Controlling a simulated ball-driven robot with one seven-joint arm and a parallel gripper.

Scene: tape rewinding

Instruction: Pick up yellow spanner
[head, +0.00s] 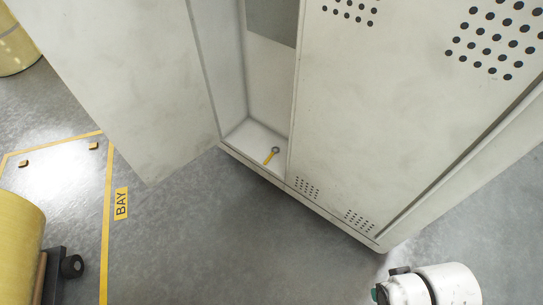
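The yellow spanner (268,158) lies on the floor of an open locker compartment (252,138), near its front edge. Its grey ring end points to the upper right and its yellow handle to the lower left. A white rounded part of my arm shows at the bottom right of the head view, well apart from the spanner. My gripper's fingers are not visible.
The locker's left door (130,85) stands wide open to the left. The perforated right door (375,110) is shut. A yellow roll (20,240) is at lower left beside a dark wheeled stand (62,268). Grey floor (230,240) in front is clear.

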